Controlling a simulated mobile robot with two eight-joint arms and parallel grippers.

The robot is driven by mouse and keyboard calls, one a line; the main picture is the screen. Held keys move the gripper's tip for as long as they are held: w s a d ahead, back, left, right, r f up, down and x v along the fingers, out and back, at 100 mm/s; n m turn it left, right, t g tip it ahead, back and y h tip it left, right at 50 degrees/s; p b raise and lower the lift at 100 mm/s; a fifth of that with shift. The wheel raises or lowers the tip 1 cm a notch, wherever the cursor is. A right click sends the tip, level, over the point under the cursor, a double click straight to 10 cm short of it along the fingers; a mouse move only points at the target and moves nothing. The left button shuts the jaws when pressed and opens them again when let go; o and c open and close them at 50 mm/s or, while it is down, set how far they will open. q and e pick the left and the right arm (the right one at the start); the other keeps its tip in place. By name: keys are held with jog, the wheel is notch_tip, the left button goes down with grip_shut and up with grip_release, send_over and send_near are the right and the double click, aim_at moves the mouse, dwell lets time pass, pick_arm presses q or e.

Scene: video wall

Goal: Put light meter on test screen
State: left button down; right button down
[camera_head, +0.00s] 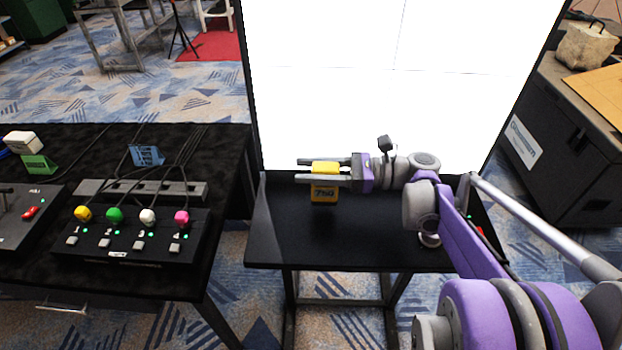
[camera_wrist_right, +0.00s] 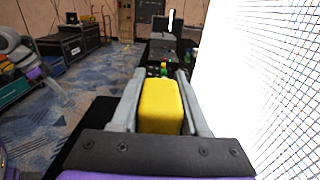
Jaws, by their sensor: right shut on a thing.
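The yellow light meter (camera_head: 325,190), with dark digits on its front, is between the fingers of my right gripper (camera_head: 322,171). The gripper is shut on it. In the right wrist view the meter (camera_wrist_right: 160,106) fills the space between both fingers. The meter is over the small black table, in front of the lower part of the bright white test screen (camera_head: 350,80). I cannot tell whether it touches the table or the screen. In the wrist view the screen (camera_wrist_right: 265,80) stands along the right side. My left gripper is not in view.
The small black table (camera_head: 290,240) has bare room at its front left. A longer black table at left holds a control box (camera_head: 130,240) with colored knobs and cables. A black case (camera_head: 565,135) stands at right, and a red object lies by the small table's right edge.

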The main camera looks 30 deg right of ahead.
jog(key=shift+f, duration=1.15)
jog(key=shift+f, duration=0.1)
jog(key=shift+c, duration=2)
grip_release()
jog(key=shift+r, duration=0.2)
jog(key=v, duration=1.2)
jog(key=shift+d+b, duration=0.1)
jog(key=shift+b, duration=0.2)
jog(key=shift+f, duration=0.1)
